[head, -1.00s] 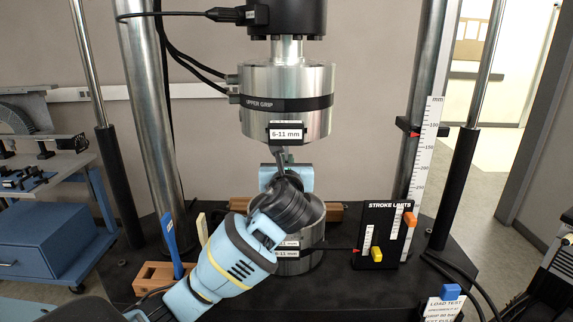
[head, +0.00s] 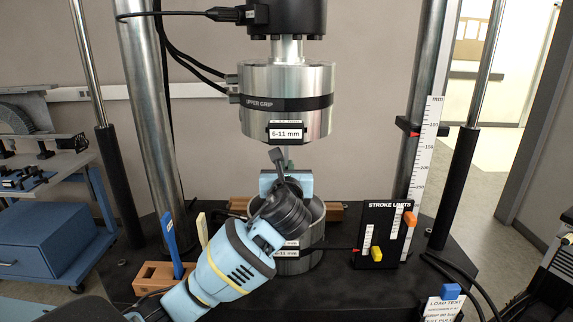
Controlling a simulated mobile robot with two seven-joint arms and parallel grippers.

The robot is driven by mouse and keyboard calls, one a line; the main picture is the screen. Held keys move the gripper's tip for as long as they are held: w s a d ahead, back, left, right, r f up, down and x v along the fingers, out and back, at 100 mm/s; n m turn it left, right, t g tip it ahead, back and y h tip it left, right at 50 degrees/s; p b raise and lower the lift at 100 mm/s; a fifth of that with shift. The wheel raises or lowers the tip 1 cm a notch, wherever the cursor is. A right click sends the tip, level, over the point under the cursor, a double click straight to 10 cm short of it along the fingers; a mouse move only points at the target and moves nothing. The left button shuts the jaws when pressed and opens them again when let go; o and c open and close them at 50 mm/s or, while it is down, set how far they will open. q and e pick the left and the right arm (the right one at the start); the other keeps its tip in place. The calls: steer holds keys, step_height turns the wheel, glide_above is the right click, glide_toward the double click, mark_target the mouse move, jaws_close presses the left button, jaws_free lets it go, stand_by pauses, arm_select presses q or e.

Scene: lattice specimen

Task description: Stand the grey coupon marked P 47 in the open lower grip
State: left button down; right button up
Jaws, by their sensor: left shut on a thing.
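My left gripper (head: 287,183) is shut on a grey coupon (head: 278,159), whose wide upper end sticks up above the fingers and leans to the left. No marking on it can be read. The lower grip (head: 297,264) is a silver cylinder directly below, with a 6-11 mm label. My wrist covers much of its top and front, so its opening and the coupon's lower end are hidden. The upper grip (head: 285,100) hangs above, with a gap between it and the coupon. My right gripper is not in view.
The stroke limits panel (head: 380,214) stands just right of the lower grip. At left, a wooden block (head: 152,278) holds a blue strip (head: 171,243) and a cream strip (head: 202,229). Steel columns flank the grips. Black cables lie at right.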

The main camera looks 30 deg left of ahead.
arm_select(q)
steer(key=shift+f, duration=0.15)
steer(key=shift+f, duration=0.7)
stand_by(0.3)
steer(key=c, duration=1)
jaws_free()
steer(key=shift+v, duration=2.5)
steer(key=shift+v, duration=3.9)
